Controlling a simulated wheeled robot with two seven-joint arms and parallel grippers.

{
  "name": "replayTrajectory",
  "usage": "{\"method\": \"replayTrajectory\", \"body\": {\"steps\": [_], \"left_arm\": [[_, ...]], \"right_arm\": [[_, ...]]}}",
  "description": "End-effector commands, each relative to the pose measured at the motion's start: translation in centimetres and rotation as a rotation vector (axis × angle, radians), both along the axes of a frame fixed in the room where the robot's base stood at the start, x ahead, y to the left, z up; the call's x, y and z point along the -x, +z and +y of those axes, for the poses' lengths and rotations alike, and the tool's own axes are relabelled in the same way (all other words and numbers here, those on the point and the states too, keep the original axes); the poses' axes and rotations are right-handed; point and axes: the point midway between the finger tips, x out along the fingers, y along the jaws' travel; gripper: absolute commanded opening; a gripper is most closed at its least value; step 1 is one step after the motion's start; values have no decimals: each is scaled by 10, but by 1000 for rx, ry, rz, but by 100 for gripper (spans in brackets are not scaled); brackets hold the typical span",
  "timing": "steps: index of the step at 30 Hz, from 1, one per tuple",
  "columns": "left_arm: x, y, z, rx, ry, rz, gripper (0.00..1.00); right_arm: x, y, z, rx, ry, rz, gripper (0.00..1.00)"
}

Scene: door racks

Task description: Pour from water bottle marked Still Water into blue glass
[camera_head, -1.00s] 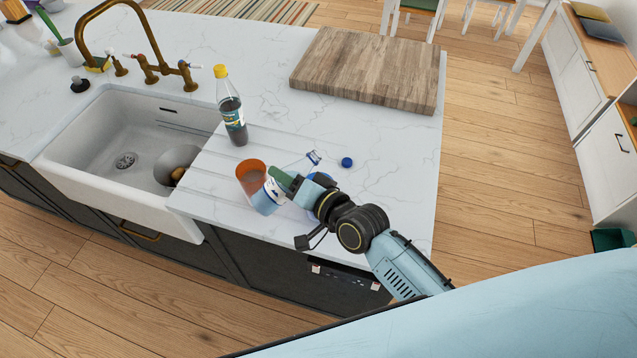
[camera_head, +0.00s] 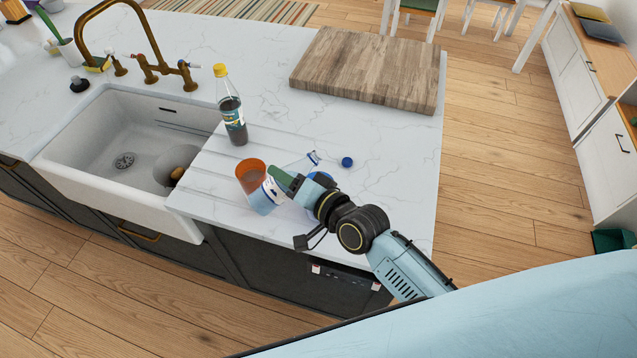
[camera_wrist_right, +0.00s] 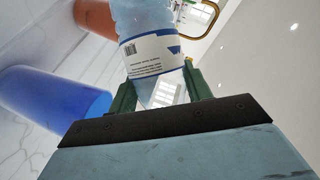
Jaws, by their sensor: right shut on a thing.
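A clear water bottle (camera_head: 262,199) with a white and blue label is held tilted over the counter. Its label also shows in the right wrist view (camera_wrist_right: 150,52), but I cannot read the name. My right gripper (camera_head: 287,184) is shut on this bottle, with green fingers on either side in the right wrist view (camera_wrist_right: 160,95). In the head view the bottle's narrow end points up and right. The blue glass (camera_wrist_right: 60,100) is beside the bottle in the wrist view; my gripper mostly hides it in the head view. No stream of water is visible. My left gripper is not in view.
An orange cup (camera_head: 251,172) stands close behind the held bottle. A dark bottle with a yellow cap (camera_head: 232,108) stands near the sink (camera_head: 110,135). A wooden board (camera_head: 365,68) lies at the back.

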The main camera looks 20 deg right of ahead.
Motion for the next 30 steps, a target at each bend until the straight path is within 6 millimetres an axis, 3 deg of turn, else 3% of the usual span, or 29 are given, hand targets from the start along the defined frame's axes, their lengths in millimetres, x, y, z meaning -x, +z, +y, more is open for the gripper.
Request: {"method": "replayTrajectory", "body": {"steps": [30], "left_arm": [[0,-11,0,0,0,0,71]], "right_arm": [[0,-1,2,-64,0,7,19]]}}
